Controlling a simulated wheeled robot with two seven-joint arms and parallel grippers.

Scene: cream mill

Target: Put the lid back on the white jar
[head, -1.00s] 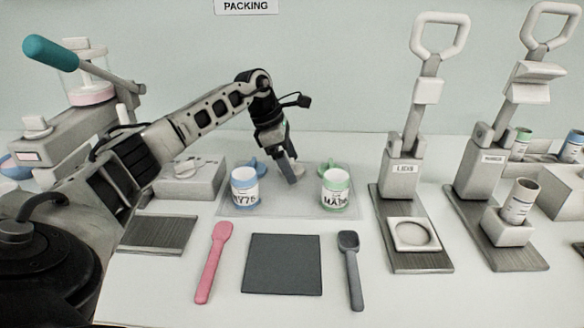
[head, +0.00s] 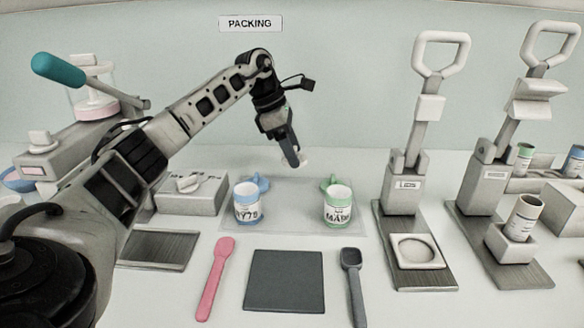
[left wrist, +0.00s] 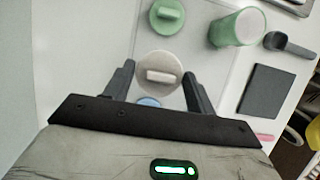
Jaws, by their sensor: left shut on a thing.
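My left gripper (head: 291,160) is shut on the white lid, a round disc with a bar handle. The lid shows between the fingers in the left wrist view (left wrist: 158,74), and only partly in the head view. It is held in the air above the pale mat (head: 295,222), behind and between the blue and green jars. A white jar (head: 526,217) with a label stands tilted and open in the holder of the far-right press. My right gripper is not in view.
A blue jar (head: 248,204) and a green jar (head: 337,207) stand open on the mat, with a blue lid (head: 257,187) and a green lid (head: 333,184) behind them. A pink spatula (head: 214,280), dark square (head: 285,280) and grey scoop (head: 352,285) lie in front. Another press (head: 404,185) stands right.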

